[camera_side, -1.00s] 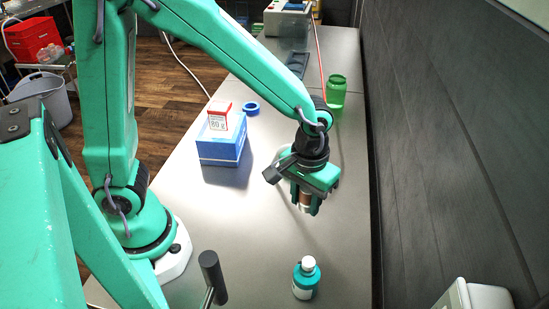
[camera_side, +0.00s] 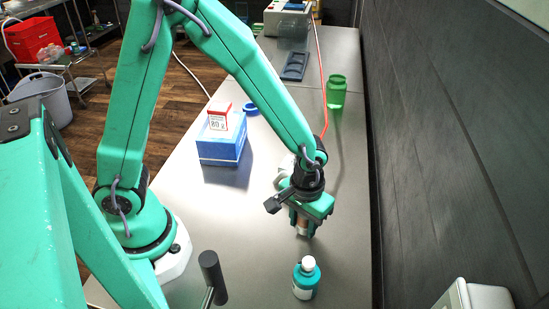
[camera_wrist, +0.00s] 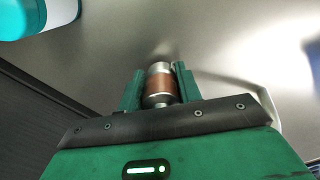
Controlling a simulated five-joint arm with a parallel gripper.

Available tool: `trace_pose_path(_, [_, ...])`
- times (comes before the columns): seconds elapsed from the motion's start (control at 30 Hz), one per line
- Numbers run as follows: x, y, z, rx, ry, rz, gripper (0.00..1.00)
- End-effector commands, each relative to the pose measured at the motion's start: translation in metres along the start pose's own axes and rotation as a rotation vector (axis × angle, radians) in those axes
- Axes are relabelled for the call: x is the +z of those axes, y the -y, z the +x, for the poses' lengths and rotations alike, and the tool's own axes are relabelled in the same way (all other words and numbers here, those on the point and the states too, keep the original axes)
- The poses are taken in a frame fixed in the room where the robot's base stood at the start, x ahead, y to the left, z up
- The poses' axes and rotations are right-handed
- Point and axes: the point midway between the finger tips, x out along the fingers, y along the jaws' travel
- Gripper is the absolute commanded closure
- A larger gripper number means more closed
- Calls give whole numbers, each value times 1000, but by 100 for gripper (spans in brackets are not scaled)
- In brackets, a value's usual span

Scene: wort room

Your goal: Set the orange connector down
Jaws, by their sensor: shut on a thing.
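The orange connector (camera_wrist: 158,83) is a small cylinder with a copper-orange band between silvery metal ends. My gripper (camera_wrist: 158,80) is shut on it, with a green finger on each side in the wrist view. In the side view my gripper (camera_side: 303,228) points down low over the grey bench (camera_side: 265,255), and the connector (camera_side: 302,227) shows between the fingers. Its lower end is at or very close to the bench top; I cannot tell if it touches.
A teal bottle with a white cap (camera_side: 306,278) stands in front of my gripper. A blue box (camera_side: 222,148) with a small red-and-white box (camera_side: 220,121) on top is at left. A green jar (camera_side: 336,92) stands behind, near the dark wall (camera_side: 440,130).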

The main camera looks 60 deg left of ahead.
Motion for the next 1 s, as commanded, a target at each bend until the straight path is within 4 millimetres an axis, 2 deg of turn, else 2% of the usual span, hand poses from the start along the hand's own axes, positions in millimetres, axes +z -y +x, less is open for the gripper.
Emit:
trace_pose_path(0.13, [0, 0, 10, -1, 1, 0, 92])
trace_pose_path(0.6, [0, 0, 14, 0, 0, 0, 92])
trace_pose_path(0.63, [0, 0, 15, 0, 0, 0, 62])
trace_pose_path(0.73, [0, 0, 14, 0, 0, 0, 44])
trace_pose_path(1.0, [0, 0, 14, 0, 0, 0, 44])
